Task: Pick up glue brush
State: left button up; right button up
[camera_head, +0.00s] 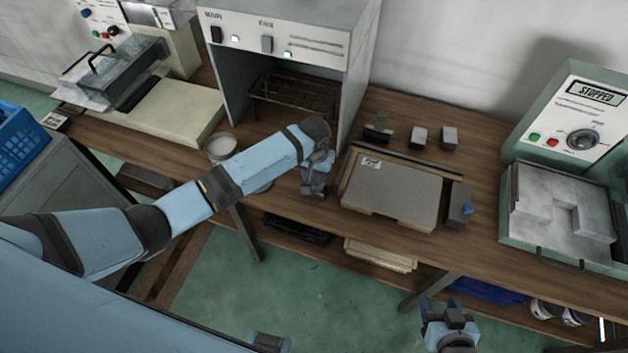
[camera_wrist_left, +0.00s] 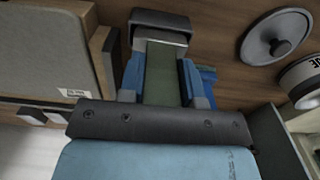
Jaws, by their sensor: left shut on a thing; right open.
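The glue brush (camera_wrist_left: 162,73) shows in the left wrist view as a flat grey-green handle with a shiny metal band and a dark block-like end. My left gripper (camera_head: 314,187) is shut on its handle, one blue finger on each side. In the head view the brush is mostly hidden behind the gripper, just left of the grey panel. I cannot tell whether the brush still touches the bench. My right gripper (camera_head: 447,325) is open and empty, low in front of the bench.
The labelled grey panel (camera_head: 393,190) lies right of my left gripper. A glue pot (camera_head: 221,147) stands left of it; a round lid (camera_wrist_left: 276,38) shows in the wrist view. The oven cabinet (camera_head: 352,75) stands behind, and a green press (camera_head: 555,205) is at right.

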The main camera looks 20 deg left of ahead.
pick_arm(q)
notch_tip(320, 180, up, 20)
jog(key=shift+b, duration=0.3)
dwell(0.3)
dwell(0.5)
